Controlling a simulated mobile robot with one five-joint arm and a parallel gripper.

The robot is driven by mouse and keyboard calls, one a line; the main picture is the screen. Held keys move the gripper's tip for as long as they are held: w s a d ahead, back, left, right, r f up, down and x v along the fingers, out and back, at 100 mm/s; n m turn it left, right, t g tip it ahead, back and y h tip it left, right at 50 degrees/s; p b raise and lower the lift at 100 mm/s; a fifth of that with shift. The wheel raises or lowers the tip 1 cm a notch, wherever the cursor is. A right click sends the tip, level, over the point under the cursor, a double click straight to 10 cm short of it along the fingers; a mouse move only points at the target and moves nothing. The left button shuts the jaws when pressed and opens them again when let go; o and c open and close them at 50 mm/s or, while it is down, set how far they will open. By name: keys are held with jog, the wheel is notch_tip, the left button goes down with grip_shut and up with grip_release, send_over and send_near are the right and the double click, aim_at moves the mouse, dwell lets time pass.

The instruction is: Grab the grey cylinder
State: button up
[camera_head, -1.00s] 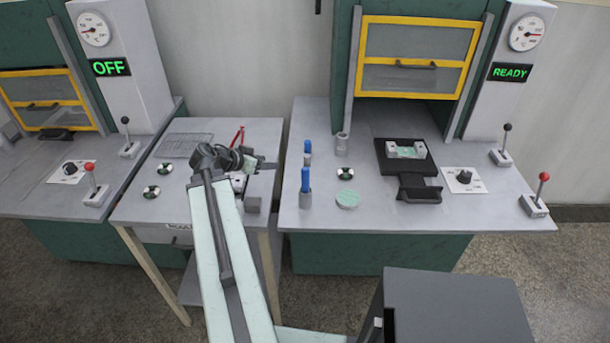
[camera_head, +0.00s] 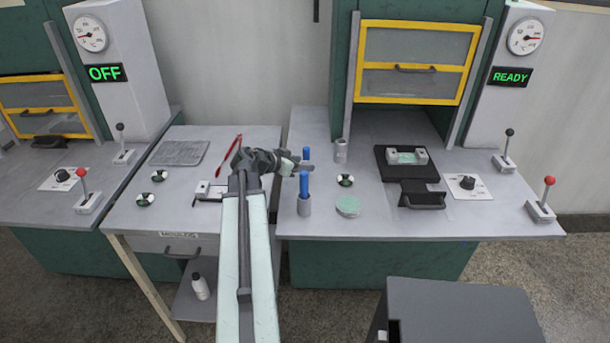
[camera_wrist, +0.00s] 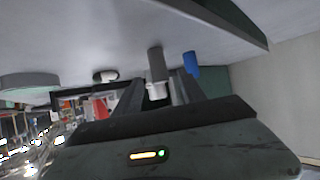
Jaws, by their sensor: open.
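The grey cylinder (camera_head: 341,150) stands upright near the back of the right-hand worktop, left of the yellow-framed press door. In the wrist view, which looks upside down, the grey cylinder (camera_wrist: 155,62) shows ahead, between the two dark fingers. My gripper (camera_head: 304,166) is open and empty above the left edge of that worktop, pointing right. It is left of the grey cylinder and apart from it. The fingers also show in the wrist view (camera_wrist: 160,94).
A green disc (camera_head: 348,206), a round knob (camera_head: 345,180) and a black tray (camera_head: 385,172) lie to the right.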

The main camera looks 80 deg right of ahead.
jog(key=shift+d, duration=0.1)
grip_shut()
notch_tip(320, 180, up, 10)
jog(key=p, duration=1)
